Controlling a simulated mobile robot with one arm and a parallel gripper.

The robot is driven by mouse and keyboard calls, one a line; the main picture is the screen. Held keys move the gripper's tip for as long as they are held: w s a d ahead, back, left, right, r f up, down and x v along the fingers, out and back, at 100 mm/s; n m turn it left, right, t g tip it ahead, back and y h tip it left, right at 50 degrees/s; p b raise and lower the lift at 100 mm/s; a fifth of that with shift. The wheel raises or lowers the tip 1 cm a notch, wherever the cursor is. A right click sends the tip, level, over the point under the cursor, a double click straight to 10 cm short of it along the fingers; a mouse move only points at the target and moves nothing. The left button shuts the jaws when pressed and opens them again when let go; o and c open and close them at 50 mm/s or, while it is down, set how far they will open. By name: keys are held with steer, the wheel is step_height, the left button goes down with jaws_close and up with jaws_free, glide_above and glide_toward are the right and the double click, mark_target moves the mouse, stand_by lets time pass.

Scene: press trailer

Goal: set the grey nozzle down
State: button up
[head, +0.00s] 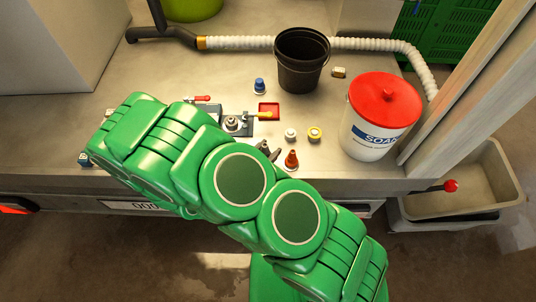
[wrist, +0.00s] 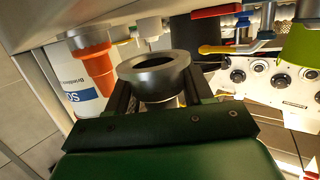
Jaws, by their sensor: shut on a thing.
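In the wrist view, my gripper (wrist: 157,90) has its two black fingers on either side of the grey nozzle (wrist: 155,67), shut on it. The nozzle shows as a dark grey ring with an open mouth and a paler part below. In the head view, my green arm covers most of the gripper. A dark grey shape (head: 265,148) shows at the arm's edge; I cannot tell whether it is the held nozzle. Whether the nozzle touches the bench is hidden.
An orange nozzle (head: 291,160) is close by; it also shows in the wrist view (wrist: 92,55).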

mark_target(268, 155)
steer(key=shift+f, duration=1.55)
steer(key=shift+f, duration=0.1)
steer(key=o, duration=1.1)
steer(key=shift+v, duration=3.65)
steer(key=shift+o, duration=0.2)
steer(key=shift+a+f, duration=0.1)
steer(key=shift+a, duration=0.15)
steer(key=shift+o, duration=1.1)
steer(key=shift+s, duration=0.15)
